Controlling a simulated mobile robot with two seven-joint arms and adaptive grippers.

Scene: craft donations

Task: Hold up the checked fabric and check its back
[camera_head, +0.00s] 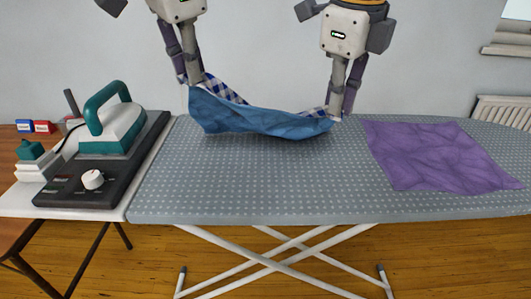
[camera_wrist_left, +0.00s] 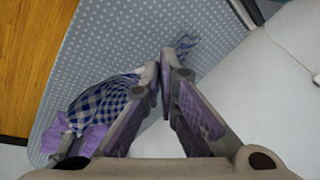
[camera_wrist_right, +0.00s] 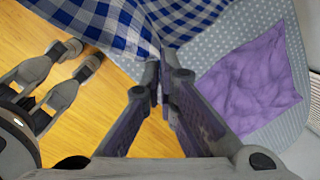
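The checked fabric (camera_head: 262,120) hangs in a sagging sweep between my two grippers, low above the ironing board. A plain blue face is toward the head camera. The blue-and-white checked side (camera_head: 222,88) shows along the top behind it. My left gripper (camera_head: 196,84) is shut on its left upper corner. My right gripper (camera_head: 337,117) is shut on its right upper corner, lower than the left. The checked side also shows in the left wrist view (camera_wrist_left: 100,103) and the right wrist view (camera_wrist_right: 125,25). Whether its lower edge touches the board is unclear.
A purple cloth (camera_head: 436,154) lies flat on the ironing board (camera_head: 250,200), at right. An iron (camera_head: 112,128) stands on a dark base (camera_head: 70,186) at left. Small red and blue boxes (camera_head: 42,127) sit on the wooden table behind. The board's front middle is clear.

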